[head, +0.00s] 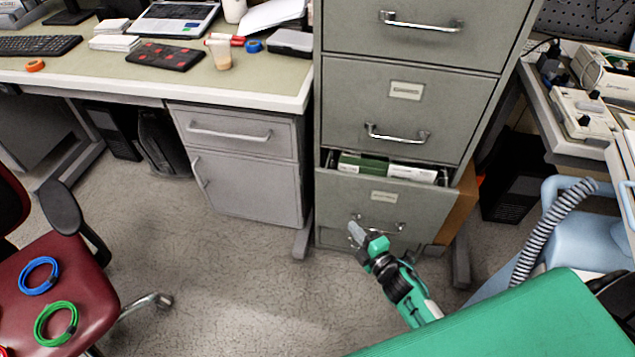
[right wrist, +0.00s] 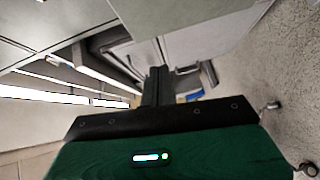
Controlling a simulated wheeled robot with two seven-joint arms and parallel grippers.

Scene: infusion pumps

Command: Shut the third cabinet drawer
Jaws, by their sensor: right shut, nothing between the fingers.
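The grey filing cabinet (head: 408,75) stands in the middle of the head view. Its third drawer (head: 355,195) is pulled out part way, with green and white folders (head: 363,165) showing inside over its front. The drawer's label holder and bar handle (head: 385,227) are on that front. My right gripper (head: 354,231) is shut and empty, at the lower left of the drawer front near the handle. I cannot tell whether it touches. Its shut fingers show in the right wrist view (right wrist: 158,84), before grey surfaces. My left gripper is out of view.
A desk with a closed grey pedestal (head: 245,180) stands left of the cabinet. A cardboard box (head: 460,208) is just right of the drawer. A light blue device with a ribbed hose (head: 548,230) stands at right. A red chair (head: 60,285) is at lower left. Open floor lies between.

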